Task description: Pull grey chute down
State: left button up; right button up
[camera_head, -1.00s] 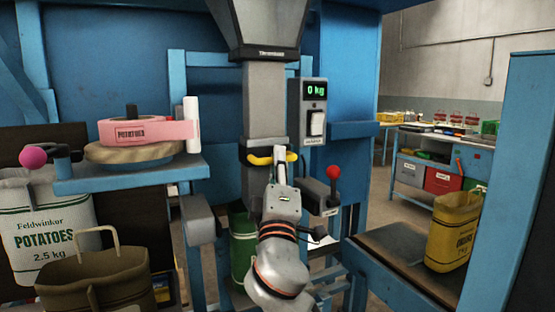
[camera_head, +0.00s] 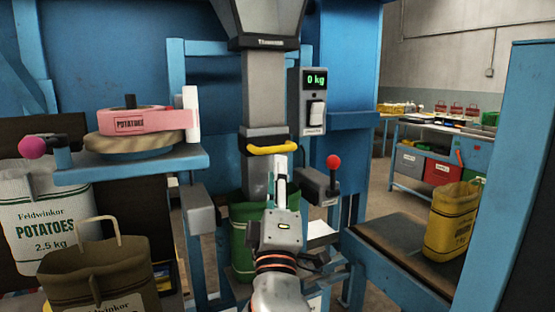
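The grey chute (camera_head: 264,90) hangs upright in the middle, below a hopper (camera_head: 266,18). A black collar with a yellow handle (camera_head: 272,148) is around it. A grey section goes on below the collar toward a green sack (camera_head: 242,245); my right gripper hides part of where they meet. My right gripper (camera_head: 281,160) points up in front of the chute, its tip just below the yellow handle in the picture. I cannot tell whether the fingers are open or shut. My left gripper is not in view.
A scale display reading 0 kg (camera_head: 315,79) and a red-knobbed lever (camera_head: 333,161) are right of the chute. A blue shelf (camera_head: 135,168) with a pink label roll and potato sacks are left. A yellow sack (camera_head: 450,225) stands on the right bench.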

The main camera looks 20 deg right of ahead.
jog(key=shift+v, duration=2.65)
jog(key=shift+f, duration=0.1)
notch_tip(320, 180, down, 30)
jog(key=s+a+g+y+p, duration=0.2)
jog(key=a+g+y+p, duration=0.15)
jog(key=g+y, duration=0.4)
pick_arm(q)
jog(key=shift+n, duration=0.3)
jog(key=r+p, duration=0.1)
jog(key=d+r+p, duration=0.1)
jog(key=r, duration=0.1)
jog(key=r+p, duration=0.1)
jog(key=p, duration=0.1)
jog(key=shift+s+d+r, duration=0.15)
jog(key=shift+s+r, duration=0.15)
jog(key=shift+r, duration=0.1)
pick_arm(e)
jog(key=s+d+f+m+g+y, duration=0.1)
jog(key=s+f+m+g+y, duration=0.1)
jog(key=s+f, duration=0.8)
jog(key=s+d+f+m+g+y, duration=0.2)
jog(key=s+f+m, duration=0.2)
jog(key=s+f, duration=0.6)
jog(key=shift+s+f, duration=0.3)
jog(key=shift+s, duration=0.8)
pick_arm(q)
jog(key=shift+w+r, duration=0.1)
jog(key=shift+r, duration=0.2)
pick_arm(e)
jog(key=shift+y, duration=0.25)
